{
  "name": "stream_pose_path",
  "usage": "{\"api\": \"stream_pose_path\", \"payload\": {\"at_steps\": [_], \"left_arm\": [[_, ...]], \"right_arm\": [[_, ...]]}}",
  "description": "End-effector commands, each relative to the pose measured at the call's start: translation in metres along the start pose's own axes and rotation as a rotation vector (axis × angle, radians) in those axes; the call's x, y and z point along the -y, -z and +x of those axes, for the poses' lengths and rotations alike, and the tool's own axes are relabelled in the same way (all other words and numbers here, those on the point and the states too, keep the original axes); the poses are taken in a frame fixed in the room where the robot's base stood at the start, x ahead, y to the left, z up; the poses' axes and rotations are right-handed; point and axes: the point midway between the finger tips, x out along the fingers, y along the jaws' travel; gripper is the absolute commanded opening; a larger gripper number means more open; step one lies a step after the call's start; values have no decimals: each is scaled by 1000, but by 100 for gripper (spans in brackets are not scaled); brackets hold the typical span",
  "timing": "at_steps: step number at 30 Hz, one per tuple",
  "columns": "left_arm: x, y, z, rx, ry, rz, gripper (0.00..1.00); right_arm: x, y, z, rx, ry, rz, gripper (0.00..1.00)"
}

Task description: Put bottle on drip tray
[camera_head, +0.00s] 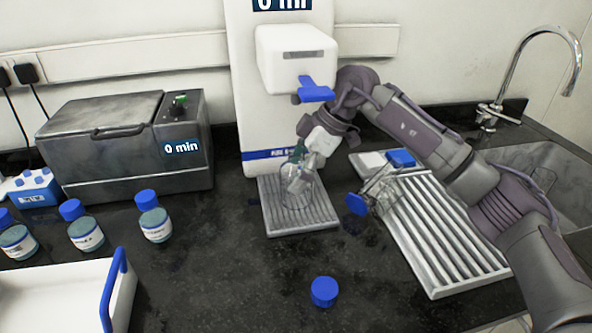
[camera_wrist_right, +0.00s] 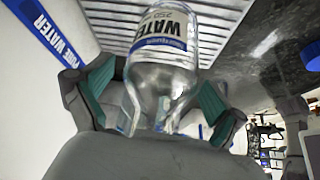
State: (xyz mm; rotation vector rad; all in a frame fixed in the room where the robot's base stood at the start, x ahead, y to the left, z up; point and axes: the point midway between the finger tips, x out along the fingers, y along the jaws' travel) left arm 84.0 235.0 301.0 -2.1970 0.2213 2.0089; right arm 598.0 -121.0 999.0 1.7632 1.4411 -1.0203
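A clear bottle (camera_head: 297,191) without a cap stands or is held upright on the grey ribbed drip tray (camera_head: 307,224), below the water dispenser. In the right wrist view the bottle (camera_wrist_right: 163,60) shows a white and blue WATER label, with its neck towards me. My right gripper (camera_head: 300,172) reaches down at a slant to the bottle. Its teal-padded fingers (camera_wrist_right: 158,90) lie on both sides of the bottle's upper part. Gaps show beside the neck, but I cannot tell whether the pads press on the body. My left gripper is not in view.
The white dispenser (camera_head: 296,55) with a blue tap is above. A loose blue cap (camera_head: 324,291) lies on the counter. A clear item with a blue cap (camera_head: 356,204) leans by the ribbed draining board (camera_head: 440,235). Several blue-capped bottles (camera_head: 155,224) stand left.

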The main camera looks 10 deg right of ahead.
Motion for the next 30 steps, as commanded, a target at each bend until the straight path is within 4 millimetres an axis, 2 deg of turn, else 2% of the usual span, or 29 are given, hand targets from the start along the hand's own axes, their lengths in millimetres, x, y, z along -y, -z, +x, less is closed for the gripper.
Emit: {"api": "stream_pose_path", "payload": {"at_steps": [7,10,14,18,19,21,30], "left_arm": [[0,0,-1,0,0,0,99],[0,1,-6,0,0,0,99],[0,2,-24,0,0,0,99],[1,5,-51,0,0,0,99],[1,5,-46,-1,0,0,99],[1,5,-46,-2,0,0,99],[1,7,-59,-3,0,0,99]], "right_arm": [[0,0,-2,0,-1,0,96],[0,1,-8,0,-1,0,96],[-1,3,-30,0,-3,2,96],[-1,4,-63,1,-2,3,96],[-1,-8,-60,3,-1,7,96],[0,-26,-67,3,-2,7,96],[0,-82,-100,2,-1,5,96]]}}
